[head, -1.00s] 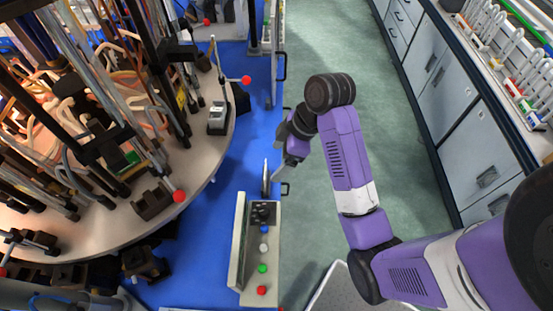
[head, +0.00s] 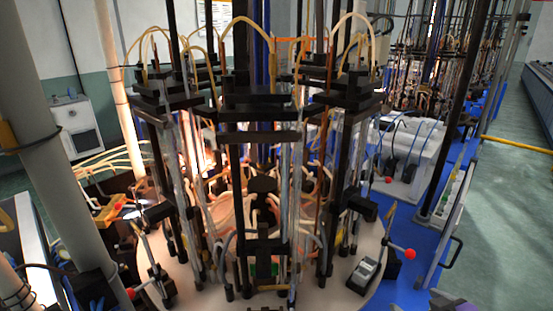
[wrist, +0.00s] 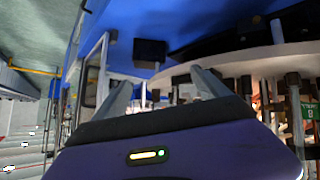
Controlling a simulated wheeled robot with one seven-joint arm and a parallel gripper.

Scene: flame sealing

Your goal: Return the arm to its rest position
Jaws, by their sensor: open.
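My gripper (wrist: 160,92) shows in the wrist view, with its two grey fingers spread apart and nothing between them. Its purple body with a small lit indicator fills the bottom of that view. Past the fingertips are a blue surface (wrist: 190,25) and the round table's pale edge (wrist: 235,62), and the picture there looks tipped over.
A round pale table (head: 215,292) carries a dense sealing machine with black clamps (head: 262,100), glass tubes and glowing burners. A red-knobbed lever (head: 410,254) sticks out at its right edge. A blue base (head: 405,290) lies beside it. Green floor (head: 500,215) at the right is clear.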

